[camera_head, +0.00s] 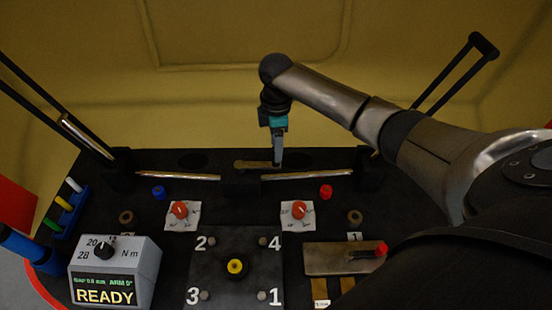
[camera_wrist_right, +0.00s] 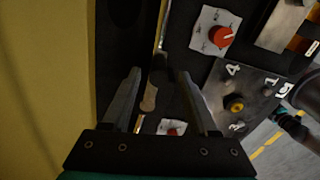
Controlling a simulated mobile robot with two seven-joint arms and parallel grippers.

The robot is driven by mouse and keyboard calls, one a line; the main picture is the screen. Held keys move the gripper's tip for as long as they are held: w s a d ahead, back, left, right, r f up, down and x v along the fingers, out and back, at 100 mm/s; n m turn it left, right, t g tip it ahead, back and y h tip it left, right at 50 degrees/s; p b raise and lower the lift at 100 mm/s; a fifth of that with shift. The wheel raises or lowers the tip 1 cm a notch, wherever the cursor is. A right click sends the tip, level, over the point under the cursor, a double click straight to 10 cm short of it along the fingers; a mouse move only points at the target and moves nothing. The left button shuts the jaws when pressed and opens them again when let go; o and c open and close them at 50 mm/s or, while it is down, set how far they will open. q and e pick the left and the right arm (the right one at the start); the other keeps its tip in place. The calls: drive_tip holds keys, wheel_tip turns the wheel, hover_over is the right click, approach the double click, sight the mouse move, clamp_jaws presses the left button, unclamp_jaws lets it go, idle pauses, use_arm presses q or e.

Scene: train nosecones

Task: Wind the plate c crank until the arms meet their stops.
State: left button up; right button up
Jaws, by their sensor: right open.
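A short tan bar (camera_head: 252,165), which looks like the crank, lies at the back middle of the dark bench. It also shows in the right wrist view (camera_wrist_right: 150,97), between my right gripper's fingers in the picture. My right gripper (camera_head: 278,163) is over the bar's right end, pointing down. In the wrist view the right gripper (camera_wrist_right: 159,72) has its fingers apart and nothing clamped. I cannot tell whether a finger touches the bar. A black arm frame (camera_head: 460,70) rises at the right and another (camera_head: 50,105) at the left. My left gripper is out of view.
Shiny rods (camera_head: 180,177) flank the bar. In front are red knobs (camera_head: 180,209) on white labels and a numbered plate (camera_head: 212,276) with a yellow-black centre. A grey box (camera_head: 140,268) reading READY stands front left. A metal plate (camera_head: 330,261) lies front right. A yellow wall is behind.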

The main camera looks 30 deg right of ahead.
wheel_tip(320, 180, down, 4)
drive_tip(key=shift+r+b, duration=0.1)
drive_tip(key=shift+b, duration=0.4)
drive_tip(key=shift+f, duration=0.35)
drive_tip(key=shift+c, duration=0.2)
drive_tip(key=c, duration=0.9)
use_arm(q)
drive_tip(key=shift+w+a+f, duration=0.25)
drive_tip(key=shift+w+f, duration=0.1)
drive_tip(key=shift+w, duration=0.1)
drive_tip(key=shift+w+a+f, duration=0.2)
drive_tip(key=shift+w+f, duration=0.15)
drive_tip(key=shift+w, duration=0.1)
use_arm(e)
clamp_jaws()
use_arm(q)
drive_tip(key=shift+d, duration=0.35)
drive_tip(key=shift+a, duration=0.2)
